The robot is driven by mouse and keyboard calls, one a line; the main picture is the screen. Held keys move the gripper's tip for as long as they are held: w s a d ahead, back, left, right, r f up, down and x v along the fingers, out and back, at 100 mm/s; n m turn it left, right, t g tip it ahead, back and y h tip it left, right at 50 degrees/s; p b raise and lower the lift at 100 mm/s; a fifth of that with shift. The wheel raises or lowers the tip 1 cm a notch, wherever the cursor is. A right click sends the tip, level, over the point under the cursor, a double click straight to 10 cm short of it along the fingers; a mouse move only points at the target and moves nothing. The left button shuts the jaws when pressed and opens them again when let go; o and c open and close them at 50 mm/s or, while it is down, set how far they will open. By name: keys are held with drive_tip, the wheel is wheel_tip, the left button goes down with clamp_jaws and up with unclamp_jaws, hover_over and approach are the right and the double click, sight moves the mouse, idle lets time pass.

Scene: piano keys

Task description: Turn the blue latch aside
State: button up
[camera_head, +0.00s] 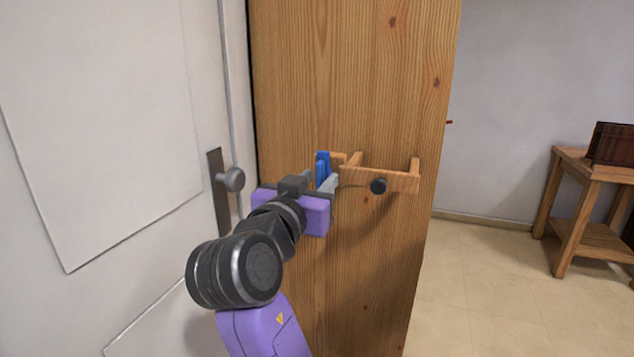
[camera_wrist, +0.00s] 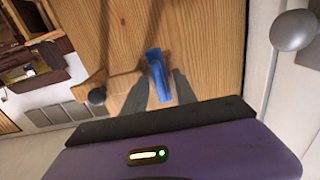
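The blue latch (camera_head: 322,168) stands nearly upright on the face of a tall wooden panel, at the left end of a wooden bar (camera_head: 395,179). In the wrist view the blue latch (camera_wrist: 157,72) is slightly tilted and lies between my two grey fingers. My gripper (camera_head: 320,181) is at the latch with its fingers apart, one on each side. In the wrist view my gripper (camera_wrist: 160,82) shows a gap on the left of the latch; the right finger is very close, and I cannot tell if it touches. The latch's lower part is partly hidden in the head view.
The bar carries a black knob (camera_head: 378,186) and juts out from the wooden panel (camera_head: 350,80). A white door with a round metal knob (camera_head: 232,180) is close on the left. A small wooden table (camera_head: 590,170) stands at the right. The floor (camera_head: 480,270) between is clear.

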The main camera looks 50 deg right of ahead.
drive_tip(key=v, duration=0.7)
drive_tip(key=shift+a, duration=0.35)
drive_tip(key=shift+r, duration=0.1)
drive_tip(key=w+a+r+n+t+y, duration=0.2)
drive_tip(key=w+a+n+t+y, duration=0.2)
drive_tip(key=w+a+n+t, duration=0.45)
drive_tip(key=s+a+f+n+t+y+p, duration=0.3)
drive_tip(key=s+a+f+n+t+y, duration=0.3)
drive_tip(key=a+f+n+y, duration=0.4)
drive_tip(key=s+d+f+m+g+y+p, duration=0.1)
drive_tip(key=s+f, duration=0.3)
drive_tip(key=s, duration=0.6)
drive_tip(key=s+d+f+m+g+y+p, duration=0.1)
drive_tip(key=s+f+m+g+p, duration=0.1)
drive_tip(key=s, duration=0.9)
drive_tip(key=s+d+f+m+g+y+p, duration=0.1)
drive_tip(key=s+f+g+p, duration=0.2)
drive_tip(key=s+f, duration=0.3)
drive_tip(key=s+p, duration=0.1)
drive_tip(key=s, duration=0.3)
drive_tip(key=shift+s+d, duration=0.2)
drive_tip(key=shift+s, duration=0.05)
